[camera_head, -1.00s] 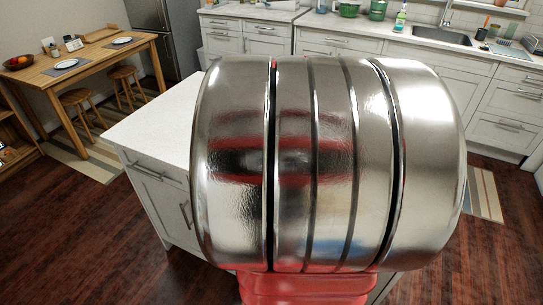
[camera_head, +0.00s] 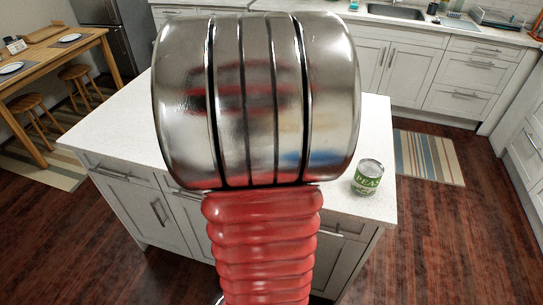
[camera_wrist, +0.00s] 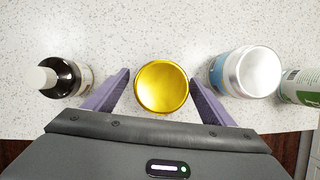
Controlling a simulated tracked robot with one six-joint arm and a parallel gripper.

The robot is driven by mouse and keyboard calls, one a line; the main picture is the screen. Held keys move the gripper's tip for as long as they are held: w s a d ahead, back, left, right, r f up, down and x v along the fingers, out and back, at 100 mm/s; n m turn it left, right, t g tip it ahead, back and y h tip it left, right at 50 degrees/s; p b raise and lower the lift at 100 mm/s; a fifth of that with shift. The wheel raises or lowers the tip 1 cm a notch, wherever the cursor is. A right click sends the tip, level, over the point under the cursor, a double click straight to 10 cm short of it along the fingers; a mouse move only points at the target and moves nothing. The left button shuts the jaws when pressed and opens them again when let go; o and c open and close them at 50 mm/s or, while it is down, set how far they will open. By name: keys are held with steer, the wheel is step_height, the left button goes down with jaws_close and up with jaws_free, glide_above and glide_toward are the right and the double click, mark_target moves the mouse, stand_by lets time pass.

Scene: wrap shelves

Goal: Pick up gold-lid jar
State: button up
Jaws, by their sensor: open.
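The gold-lid jar (camera_wrist: 162,86) shows from above in the wrist view, its round shiny lid facing up. It stands on the white speckled counter. My gripper (camera_wrist: 159,77) is open, with one purple finger on each side of the jar. Small gaps seem to show between the fingers and the lid; contact lower down cannot be seen. In the head view the jar and my gripper are hidden behind my arm.
In the wrist view a dark bottle with a white cap (camera_wrist: 60,78) stands left of the jar. A silver-topped container (camera_wrist: 252,72) and a green-labelled can (camera_wrist: 300,86) stand to the right. The head view shows a can (camera_head: 367,178) near the right edge of the island (camera_head: 105,128).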

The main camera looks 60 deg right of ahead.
steer(key=shift+c, duration=0.6)
steer(key=c, duration=1.1)
steer(key=shift+r, duration=0.15)
step_height(320, 180, up, 10)
steer(key=shift+f, duration=0.2)
steer(key=shift+r, duration=0.1)
steer(key=shift+s, duration=0.1)
